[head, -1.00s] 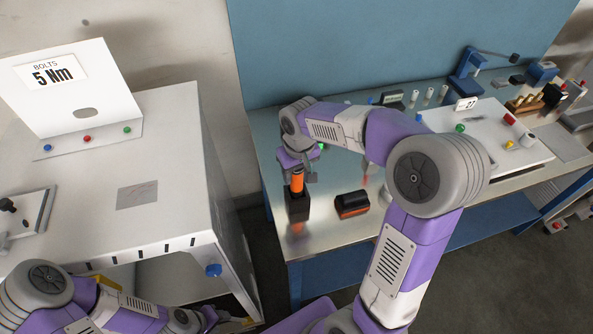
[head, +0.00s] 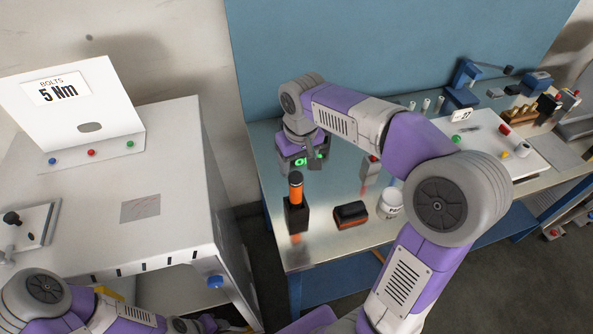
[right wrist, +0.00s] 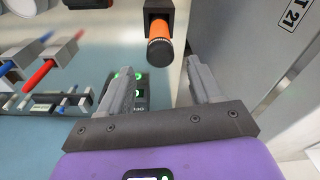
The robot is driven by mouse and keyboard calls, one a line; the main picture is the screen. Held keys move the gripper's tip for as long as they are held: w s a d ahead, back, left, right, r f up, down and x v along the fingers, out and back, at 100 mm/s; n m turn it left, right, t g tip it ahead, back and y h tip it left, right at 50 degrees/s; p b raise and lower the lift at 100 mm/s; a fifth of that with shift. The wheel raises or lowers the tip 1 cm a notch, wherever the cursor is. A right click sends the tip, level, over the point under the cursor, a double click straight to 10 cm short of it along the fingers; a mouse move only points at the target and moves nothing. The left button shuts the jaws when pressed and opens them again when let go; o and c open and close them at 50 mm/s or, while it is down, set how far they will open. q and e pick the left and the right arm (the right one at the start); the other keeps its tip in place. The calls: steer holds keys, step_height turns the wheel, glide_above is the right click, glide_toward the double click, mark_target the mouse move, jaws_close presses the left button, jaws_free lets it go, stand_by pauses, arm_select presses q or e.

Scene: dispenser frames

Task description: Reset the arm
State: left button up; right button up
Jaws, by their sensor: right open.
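My right gripper (head: 300,163) is open and empty above the steel bench. It is up and behind an orange tool with a black cap (head: 296,187), apart from it. The tool stands upright in a black holder (head: 297,216) near the bench's left front. In the right wrist view my right gripper (right wrist: 162,85) shows two spread fingers, with the orange tool (right wrist: 160,42) beyond them. My left arm is at the lower left; its gripper (head: 207,322) is partly cut off at the bottom edge and its jaws are unclear.
A black and orange battery block (head: 351,214) and a white jar (head: 390,203) stand right of the holder. A device with green lights (head: 309,161) is behind the right gripper. A white cabinet (head: 180,180) stands left, across a gap. A white board (head: 495,150) lies right.

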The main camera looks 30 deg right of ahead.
steer(key=shift+s+r, duration=0.1)
steer(key=shift+r, duration=1)
